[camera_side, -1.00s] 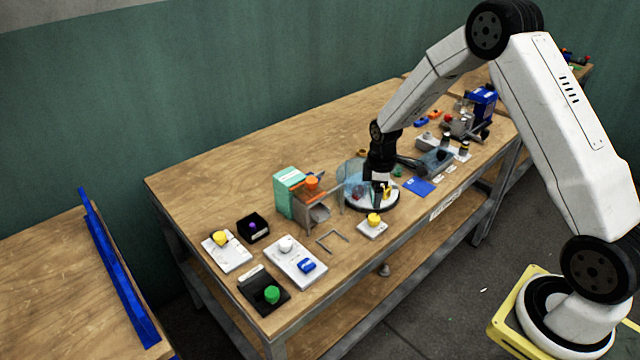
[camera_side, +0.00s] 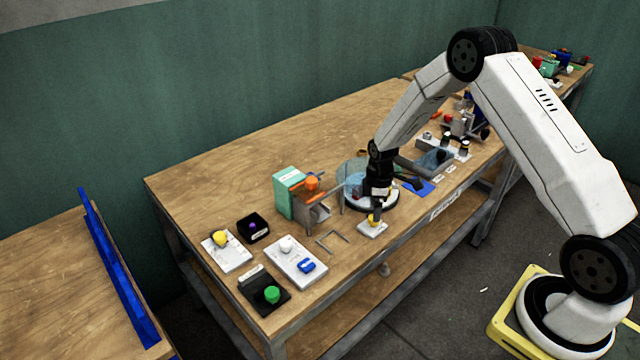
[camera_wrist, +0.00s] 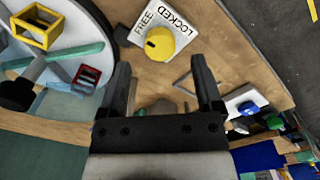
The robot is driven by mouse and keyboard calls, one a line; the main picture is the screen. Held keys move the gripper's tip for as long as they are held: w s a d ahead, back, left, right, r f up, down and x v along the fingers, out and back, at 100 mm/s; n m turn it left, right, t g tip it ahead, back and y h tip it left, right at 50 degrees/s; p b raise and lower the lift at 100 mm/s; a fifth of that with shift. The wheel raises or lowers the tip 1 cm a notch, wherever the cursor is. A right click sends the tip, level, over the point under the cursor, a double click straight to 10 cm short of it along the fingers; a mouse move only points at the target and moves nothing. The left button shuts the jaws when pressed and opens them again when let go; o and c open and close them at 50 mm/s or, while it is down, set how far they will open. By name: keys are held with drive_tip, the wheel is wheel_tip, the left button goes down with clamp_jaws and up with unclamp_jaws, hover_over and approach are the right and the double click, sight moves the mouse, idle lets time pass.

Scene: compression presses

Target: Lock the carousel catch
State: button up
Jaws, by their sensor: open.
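The carousel catch is a yellow knob (camera_wrist: 160,43) on a white plate (camera_wrist: 187,27) lettered FREE and LOCKED. A small dark mark shows on the knob's left side; I cannot tell which word it points to. In the side view the plate (camera_side: 372,231) lies at the bench's front edge, with the knob partly hidden by my gripper. The carousel (camera_side: 384,203) is a round disc just behind it; its rim (camera_wrist: 113,50) shows at left in the wrist view. My gripper (camera_wrist: 160,63) is open and empty, pointing down close above the knob, fingers apart.
On the carousel are a yellow frame (camera_wrist: 40,25), a red holder (camera_wrist: 87,75) and a teal bar (camera_wrist: 60,53). A clear guard (camera_side: 353,176) stands behind. A teal press (camera_side: 289,192) and a thin metal bracket (camera_side: 333,240) are to the left.

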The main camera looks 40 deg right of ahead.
drive_tip(key=shift+f, duration=1.75)
clamp_jaws()
